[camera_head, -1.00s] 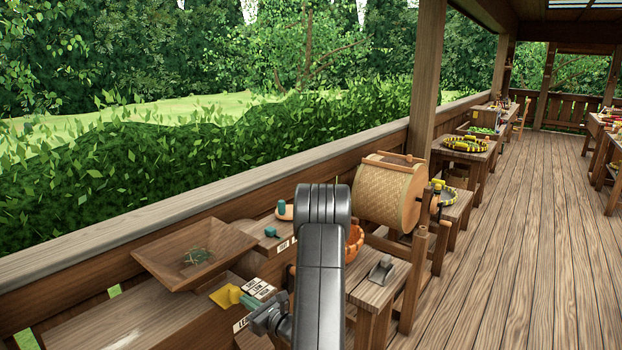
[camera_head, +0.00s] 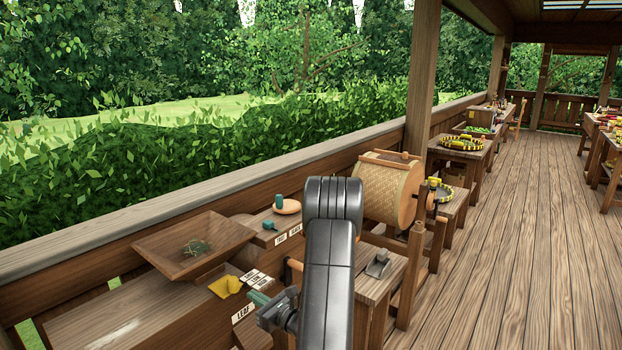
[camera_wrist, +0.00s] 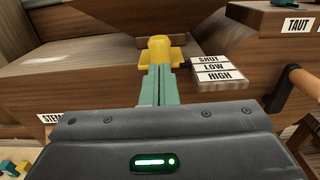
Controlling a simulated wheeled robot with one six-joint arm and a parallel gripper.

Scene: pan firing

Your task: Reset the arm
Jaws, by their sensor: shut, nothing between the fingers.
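My arm (camera_head: 330,240) rises in the middle of the head view and bends over at its top. My gripper (camera_head: 258,298) is low in that view, left of the arm, above the wooden bench. In the wrist view its two teal fingers (camera_wrist: 158,84) lie together, shut with nothing between them. A yellow piece (camera_wrist: 160,50) shows just beyond the fingertips in line with them; whether they touch it cannot be told. It also shows left of the gripper in the head view (camera_head: 225,286).
A wooden tray (camera_head: 160,245) with green bits stands left. Cards marked SHUT, LOW, HIGH (camera_wrist: 218,72) lie beside the yellow piece. A woven drum (camera_head: 385,190) with a crank stands right of my arm. The plank floor (camera_head: 530,230) further right is clear.

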